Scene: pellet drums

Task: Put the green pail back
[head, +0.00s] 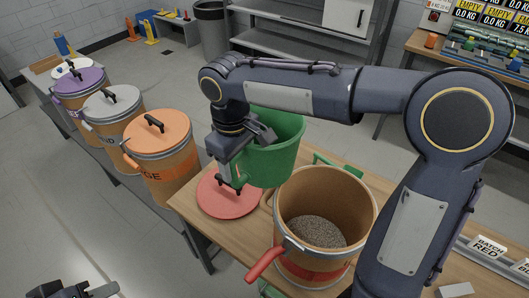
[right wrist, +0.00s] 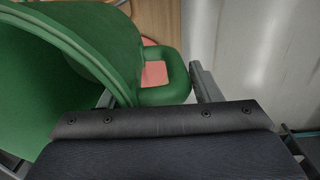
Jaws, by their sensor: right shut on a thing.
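The green pail (head: 270,150) hangs above the wooden table, upright or nearly so, behind and left of the open drum (head: 330,195). My right gripper (head: 236,180) is shut on the pail's handle on its left side. In the right wrist view the pail's wall (right wrist: 110,35) fills the left, and its green handle (right wrist: 168,92) lies between the fingers. The open drum holds grey-brown pellets. My left gripper (head: 85,291) is at the bottom left edge, mostly cut off, so its jaws cannot be read.
A red lid (head: 228,196) lies on the table (head: 190,205) below the pail. Lidded drums stand on a bench at left: orange (head: 160,150), grey (head: 110,110) and purple (head: 75,85). A green frame-like piece (head: 338,163) sits behind the open drum. A "BATCH RED" sign (head: 489,246) stands at right.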

